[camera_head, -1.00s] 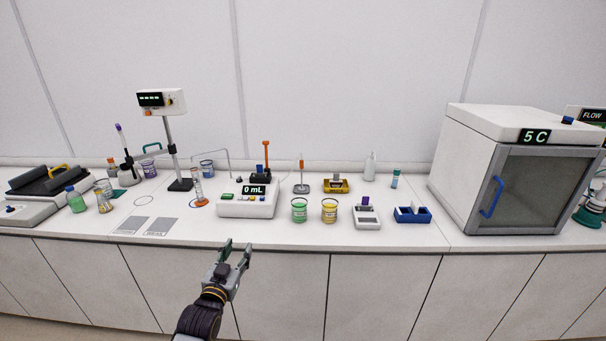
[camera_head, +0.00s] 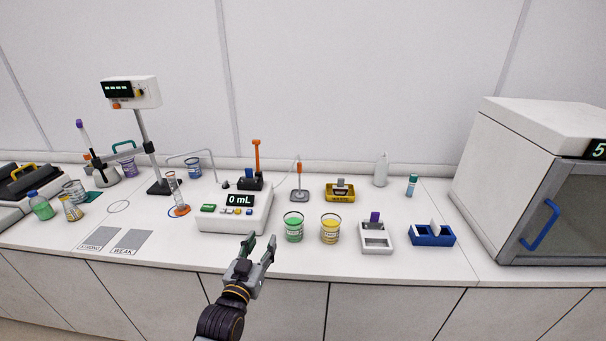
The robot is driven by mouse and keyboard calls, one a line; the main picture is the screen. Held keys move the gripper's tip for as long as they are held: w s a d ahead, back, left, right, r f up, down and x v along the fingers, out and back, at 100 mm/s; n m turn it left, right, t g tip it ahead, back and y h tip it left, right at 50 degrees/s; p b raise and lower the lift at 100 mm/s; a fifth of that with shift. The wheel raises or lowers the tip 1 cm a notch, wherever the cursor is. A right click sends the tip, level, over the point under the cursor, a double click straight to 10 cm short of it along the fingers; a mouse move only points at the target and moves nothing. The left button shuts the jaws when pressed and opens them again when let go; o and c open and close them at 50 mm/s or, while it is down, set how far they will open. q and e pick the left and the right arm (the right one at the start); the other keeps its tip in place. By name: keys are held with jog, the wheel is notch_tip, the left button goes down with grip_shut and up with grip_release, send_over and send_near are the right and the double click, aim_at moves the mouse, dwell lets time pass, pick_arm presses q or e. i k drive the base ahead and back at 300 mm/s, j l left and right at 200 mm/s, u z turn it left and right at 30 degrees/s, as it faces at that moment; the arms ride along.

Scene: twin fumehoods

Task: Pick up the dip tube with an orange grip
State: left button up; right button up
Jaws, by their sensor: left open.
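The dip tube (camera_head: 299,168) is a thin upright piece with an orange grip at its top. It stands in a small grey holder (camera_head: 299,196) on the bench, behind the green and yellow beakers. A thin pale hose appears to run from its top down towards the dispenser. My left gripper (camera_head: 260,240) is open and empty at the bench's front edge, in front of the dispenser. It is well short of the dip tube and to its left. My right gripper is not in view.
A white dispenser (camera_head: 232,213) reading 0 mL stands left of the holder, with an upright orange piece (camera_head: 257,156) behind it. A green beaker (camera_head: 293,229) and a yellow beaker (camera_head: 330,231) stand in front. A yellow device (camera_head: 340,194) is to the right.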

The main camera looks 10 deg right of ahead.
aim_at(299, 195)
jog(key=i+l, duration=0.25)
jog(key=i, duration=0.2)
jog(key=i+l, duration=0.25)
jog(key=i, duration=0.25)
